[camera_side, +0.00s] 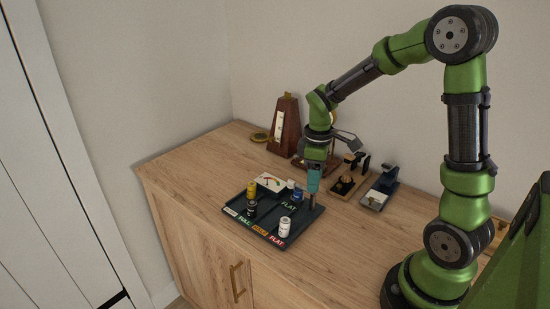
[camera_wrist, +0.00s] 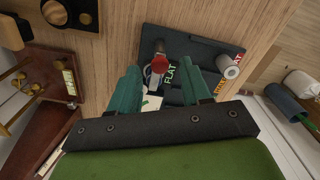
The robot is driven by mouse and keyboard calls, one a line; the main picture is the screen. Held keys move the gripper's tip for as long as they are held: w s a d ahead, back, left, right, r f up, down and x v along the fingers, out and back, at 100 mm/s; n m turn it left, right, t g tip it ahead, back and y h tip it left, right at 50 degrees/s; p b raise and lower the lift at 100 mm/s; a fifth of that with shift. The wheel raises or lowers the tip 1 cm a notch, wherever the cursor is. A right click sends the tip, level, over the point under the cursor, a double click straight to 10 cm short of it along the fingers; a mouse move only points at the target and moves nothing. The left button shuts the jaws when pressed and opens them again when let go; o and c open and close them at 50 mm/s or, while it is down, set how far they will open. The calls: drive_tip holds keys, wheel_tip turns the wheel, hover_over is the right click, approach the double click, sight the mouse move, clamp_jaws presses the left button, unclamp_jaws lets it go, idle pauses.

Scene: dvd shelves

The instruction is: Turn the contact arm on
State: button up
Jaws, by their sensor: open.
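A dark tray (camera_side: 240,217) on the wooden cabinet top carries a small white-faced tester (camera_side: 269,182) with a red mark. In the wrist view a red-tipped piece (camera_wrist: 159,64) with a grey shaft, which looks like the contact arm, shows between my fingers. My gripper (camera_side: 312,198) is open and points down at the tray's back right; in the wrist view its teal fingers (camera_wrist: 162,76) stand on either side of the red tip. I cannot tell whether they touch it. The white tester face (camera_wrist: 152,103) is partly hidden by my gripper.
A yellow battery (camera_side: 251,190), a black battery (camera_side: 251,209) and a white battery (camera_side: 284,227) stand on the tray. Behind are a wooden metronome (camera_side: 286,124), a brass-and-black stand (camera_side: 346,185) and a dark metal device (camera_side: 381,190). The cabinet top left of the tray is clear.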

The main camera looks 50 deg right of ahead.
wheel_tip(320, 180, up, 16)
idle(0.3)
drive_tip(key=shift+f, duration=0.1)
drive_tip(key=s+a+f+m+t+y, duration=0.1)
drive_tip(key=s+a+m+t+y, duration=0.1)
drive_tip(key=s+a+m+t, duration=0.5)
drive_tip(key=s+a+m, duration=0.1)
drive_tip(key=s+a, duration=0.2)
drive_tip(key=a, duration=0.2)
drive_tip(key=shift+a+f+m, duration=0.15)
drive_tip(key=shift+a+m, duration=0.1)
drive_tip(key=shift+m, duration=0.05)
drive_tip(key=shift+d, duration=0.1)
